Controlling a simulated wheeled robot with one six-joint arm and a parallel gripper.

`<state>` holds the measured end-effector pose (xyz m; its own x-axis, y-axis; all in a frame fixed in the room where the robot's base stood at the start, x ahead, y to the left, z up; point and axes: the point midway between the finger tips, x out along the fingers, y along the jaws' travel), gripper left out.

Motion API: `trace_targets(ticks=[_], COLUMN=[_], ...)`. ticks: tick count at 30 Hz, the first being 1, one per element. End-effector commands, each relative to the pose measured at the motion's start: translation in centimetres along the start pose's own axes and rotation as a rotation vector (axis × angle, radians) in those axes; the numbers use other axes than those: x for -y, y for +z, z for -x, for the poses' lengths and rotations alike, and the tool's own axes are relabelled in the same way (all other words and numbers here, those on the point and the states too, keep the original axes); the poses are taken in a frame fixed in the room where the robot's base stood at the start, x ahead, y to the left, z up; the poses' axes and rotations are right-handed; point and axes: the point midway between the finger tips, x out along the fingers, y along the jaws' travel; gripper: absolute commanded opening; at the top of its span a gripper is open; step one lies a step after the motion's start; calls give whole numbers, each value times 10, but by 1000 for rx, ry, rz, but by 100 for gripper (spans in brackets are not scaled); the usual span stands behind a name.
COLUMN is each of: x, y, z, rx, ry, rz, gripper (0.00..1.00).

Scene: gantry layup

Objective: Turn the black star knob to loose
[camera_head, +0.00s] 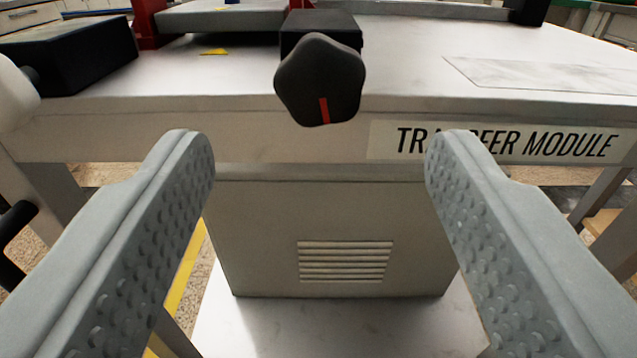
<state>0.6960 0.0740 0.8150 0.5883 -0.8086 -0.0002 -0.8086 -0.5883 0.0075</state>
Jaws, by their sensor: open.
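The black star knob (318,75) is on the front edge of the white table, at top centre of the camera view. A red mark on its face points down, tilted slightly to the right. My gripper (320,150) is open, with grey studded fingers at left and right. The knob appears above and between the fingertips, and neither finger touches it. A black block shows behind the knob. A label reading "TRANSFER MODULE" (560,145) is right of the knob, partly hidden by the right finger.
A black box (75,55) sits at the table's left. A grey plate (230,18) lies at the back, with a red bracket (150,22) beside it. A pale cabinet with a vent (345,262) stands below. The tabletop (410,70) right of the knob is mostly clear.

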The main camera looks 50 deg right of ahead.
Motion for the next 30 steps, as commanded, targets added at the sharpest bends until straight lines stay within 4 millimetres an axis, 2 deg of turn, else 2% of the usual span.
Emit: trace_targets(ticks=[1,9,15,21,30], x=[0,1,1,0,0], y=[0,0,0,0,0], z=[10,56,82,94,95], rx=[0,1,0,0,0], ry=[-2,-2,-2,0,1], rz=[0,1,0,1,1], gripper=[60,60,60,60,60])
